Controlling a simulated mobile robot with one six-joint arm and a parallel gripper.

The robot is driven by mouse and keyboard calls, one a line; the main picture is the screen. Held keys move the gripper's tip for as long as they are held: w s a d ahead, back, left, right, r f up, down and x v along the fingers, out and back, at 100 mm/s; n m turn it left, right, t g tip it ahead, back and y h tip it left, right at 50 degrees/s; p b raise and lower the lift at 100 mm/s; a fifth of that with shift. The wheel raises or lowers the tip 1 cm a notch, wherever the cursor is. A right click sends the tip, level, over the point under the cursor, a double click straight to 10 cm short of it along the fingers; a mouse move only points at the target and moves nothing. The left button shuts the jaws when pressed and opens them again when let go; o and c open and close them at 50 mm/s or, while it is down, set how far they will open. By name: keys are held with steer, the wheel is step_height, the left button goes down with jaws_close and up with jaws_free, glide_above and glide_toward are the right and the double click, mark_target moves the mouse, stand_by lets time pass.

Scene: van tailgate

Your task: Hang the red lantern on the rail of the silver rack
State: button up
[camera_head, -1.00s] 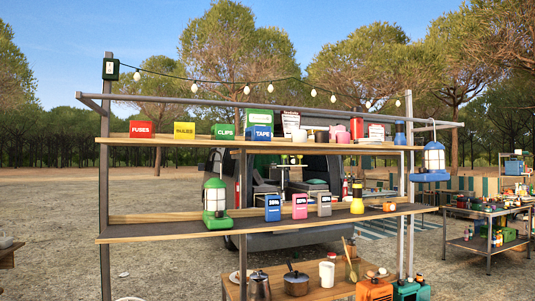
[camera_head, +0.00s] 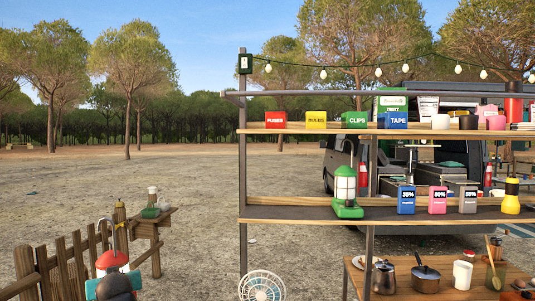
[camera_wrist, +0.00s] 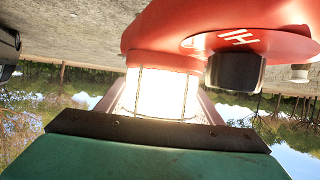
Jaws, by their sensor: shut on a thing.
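The red lantern (camera_head: 112,262) is at the lower left of the head view, upright, with its wire handle rising above it. My gripper (camera_head: 114,283), dark and teal, is shut on it from the near side; the gripper hides its lower part. In the wrist view the lit glass (camera_wrist: 162,95) and red body (camera_wrist: 190,28) fill the upper middle, upside down. The silver rack (camera_head: 243,170) stands to the right of the lantern, apart from it. Its grey rail (camera_head: 430,93) runs along the top, and its left end juts past the post.
A green lantern (camera_head: 345,190) stands on the rack's middle shelf. Boxes such as the red fuses box (camera_head: 276,120) line the upper shelf. A white fan (camera_head: 262,286) is low by the left post. A wooden fence (camera_head: 70,260) is at left; open ground lies behind.

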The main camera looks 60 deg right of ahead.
steer(key=s+d+r+m+g+h+p, duration=0.25)
steer(key=s+d+r, duration=0.45)
steer(key=s+d, duration=0.35)
steer(key=s+d+r+m+g+h+p, duration=0.2)
steer(key=s+d+r+m+g+p, duration=0.3)
steer(key=s+d, duration=0.55)
steer(key=s+d+r+m+g+h, duration=0.1)
steer(key=s+d+r+m+h, duration=0.15)
steer(key=s+d+r, duration=0.7)
steer(key=s+r+m+g+p, duration=0.2)
steer(key=s+r, duration=0.4)
steer(key=s, duration=0.9)
steer(key=s+r+m+g+y+p, duration=0.1)
steer(key=s+r+m+g+p, duration=0.2)
steer(key=s, duration=1.2)
steer(key=s+r+m+g+y+p, duration=0.1)
steer(key=s+r+m+g+p, duration=0.2)
steer(key=s+r, duration=0.6)
steer(key=s+m+g, duration=0.2)
steer(key=s+g, duration=0.1)
steer(key=s, duration=0.3)
steer(key=shift+d+r+g, duration=0.35)
steer(key=shift+d, duration=0.05)
steer(key=shift+w+d, duration=0.1)
steer(key=shift+d, duration=0.1)
